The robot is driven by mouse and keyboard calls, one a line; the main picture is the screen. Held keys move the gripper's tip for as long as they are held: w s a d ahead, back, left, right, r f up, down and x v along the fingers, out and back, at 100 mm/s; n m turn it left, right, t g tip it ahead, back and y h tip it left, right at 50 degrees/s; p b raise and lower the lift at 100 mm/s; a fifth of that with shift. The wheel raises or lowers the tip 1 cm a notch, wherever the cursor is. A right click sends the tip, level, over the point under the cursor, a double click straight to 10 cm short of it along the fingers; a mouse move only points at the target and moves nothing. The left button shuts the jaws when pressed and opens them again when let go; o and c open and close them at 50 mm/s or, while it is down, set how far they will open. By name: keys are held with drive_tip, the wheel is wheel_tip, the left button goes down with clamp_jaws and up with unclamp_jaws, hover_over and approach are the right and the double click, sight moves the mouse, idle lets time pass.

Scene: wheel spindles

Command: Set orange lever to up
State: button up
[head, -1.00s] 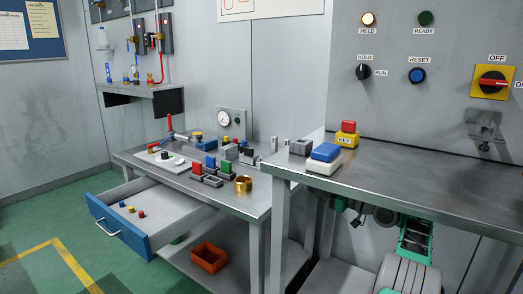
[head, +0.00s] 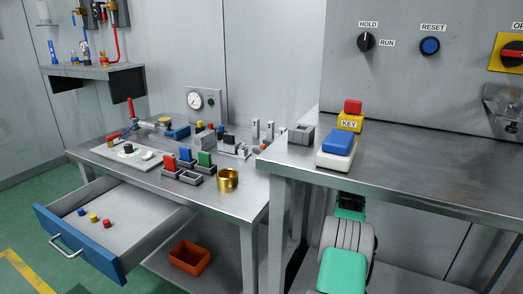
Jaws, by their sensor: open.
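I cannot make out a clearly orange lever in the head view. A dark box (head: 117,12) on the back wall, cut by the top edge, has a small red or orange part (head: 101,11) on its left side, too small to tell if it is a lever. A red upright handle (head: 130,107) stands on a pipe fitting at the back left of the workbench. My arm shows at the lower right, below the right-hand table. My gripper is not in view.
An orange bin (head: 190,258) sits below. The right-hand steel table (head: 430,175) holds a blue-and-white block (head: 336,150). Green floor lies at left.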

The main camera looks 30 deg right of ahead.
drive_tip(key=shift+w+a, duration=0.1)
drive_tip(key=shift+w, duration=0.25)
drive_tip(key=shift+c, duration=0.4)
clamp_jaws()
idle(0.8)
